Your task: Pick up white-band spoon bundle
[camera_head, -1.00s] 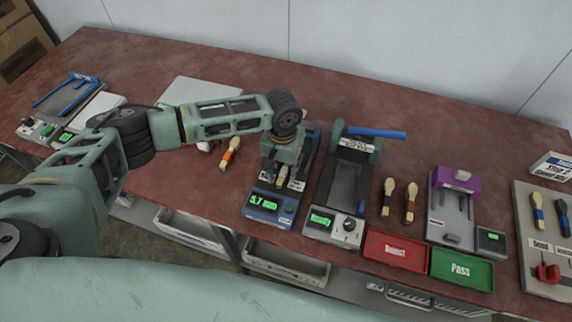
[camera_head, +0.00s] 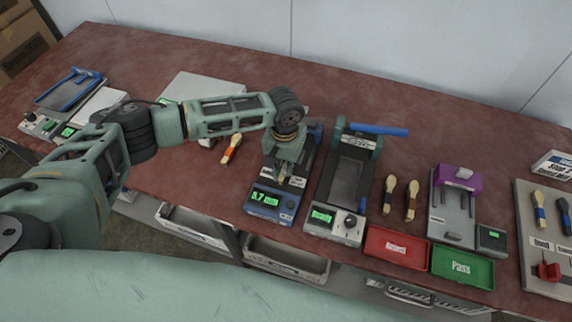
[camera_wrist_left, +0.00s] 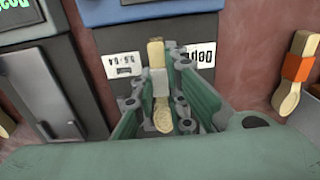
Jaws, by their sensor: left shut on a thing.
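The white-band spoon bundle (camera_wrist_left: 160,82) shows in the left wrist view as a pale wooden spoon with a white band around its middle, bowl towards me. My left gripper (camera_wrist_left: 158,88) is shut on it around the band. In the head view my left gripper (camera_head: 282,174) is over the blue-fronted gauge (camera_head: 270,204) and hides most of the bundle. The gauge has a green display and a white label, partly hidden in the wrist view. I cannot tell whether the bundle still touches the gauge. My right gripper is not in view.
The press (camera_head: 348,185) with a blue lever stands close to the right of the gauge. An orange-band bundle (camera_head: 231,149) lies to its left. Two bundles, a red tray (camera_head: 396,247) and a green tray (camera_head: 462,266) lie further right. The back of the table is mostly clear.

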